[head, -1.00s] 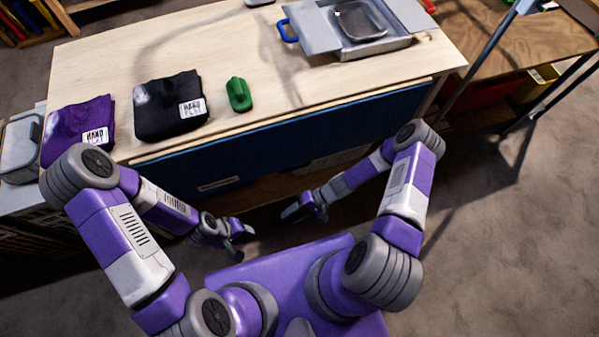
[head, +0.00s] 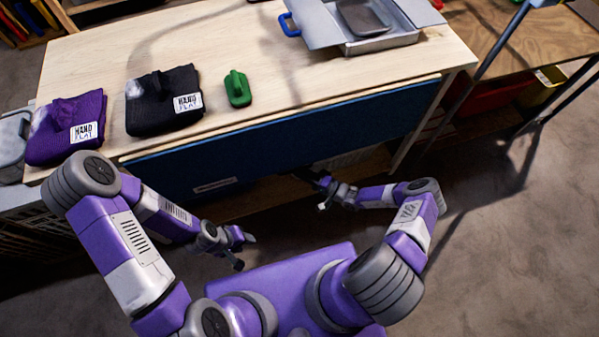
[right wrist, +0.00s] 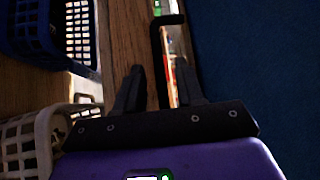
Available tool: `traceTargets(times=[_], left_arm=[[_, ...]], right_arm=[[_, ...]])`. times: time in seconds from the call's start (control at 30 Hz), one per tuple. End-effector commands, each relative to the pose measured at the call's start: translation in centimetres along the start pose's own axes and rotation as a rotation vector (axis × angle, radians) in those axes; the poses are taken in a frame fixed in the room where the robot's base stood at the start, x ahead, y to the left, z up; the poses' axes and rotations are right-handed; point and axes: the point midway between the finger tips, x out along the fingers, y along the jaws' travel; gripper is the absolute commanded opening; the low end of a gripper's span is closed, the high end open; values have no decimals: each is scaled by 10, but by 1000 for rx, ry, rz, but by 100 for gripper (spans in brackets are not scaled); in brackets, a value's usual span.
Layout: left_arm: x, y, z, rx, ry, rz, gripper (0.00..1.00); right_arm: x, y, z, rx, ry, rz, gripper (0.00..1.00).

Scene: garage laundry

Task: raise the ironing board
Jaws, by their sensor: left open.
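The ironing board appears to be the dark blue panel (head: 285,145) hanging upright along the bench front. It also fills the right side of the right wrist view (right wrist: 260,70). A thin black bar (right wrist: 155,50) runs beside its edge; I cannot tell what it belongs to. My right gripper (head: 321,192) is low in front of the panel. In the right wrist view my right gripper (right wrist: 160,76) is open, its fingers on either side of the bar's line, with no visible grip. My left gripper (head: 243,251) is open and empty, low and apart from the panel.
The wooden bench top (head: 200,50) holds a purple folded garment (head: 62,135), a black one (head: 160,115), a green handled object (head: 237,91) and a metal case (head: 375,40). Baskets (right wrist: 75,35) stand below. Floor (head: 510,230) at right is clear.

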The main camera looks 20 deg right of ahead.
Motion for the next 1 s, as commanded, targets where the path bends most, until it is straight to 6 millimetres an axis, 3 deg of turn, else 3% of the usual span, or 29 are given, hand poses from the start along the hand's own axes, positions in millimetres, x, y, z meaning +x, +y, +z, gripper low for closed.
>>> traceTargets(times=[0.37, 0.6, 1.0], left_arm=[[2, 0, 0, 0, 0, 0, 43], [2, -1, 0, 0, 0, 0, 43], [0, 0, 0, 0, 0, 0, 43]], right_arm=[[8, 0, 0, 2, -1, 0, 38], [8, 0, 1, 2, -2, 0, 1], [7, -1, 1, 4, -2, 3, 0]])
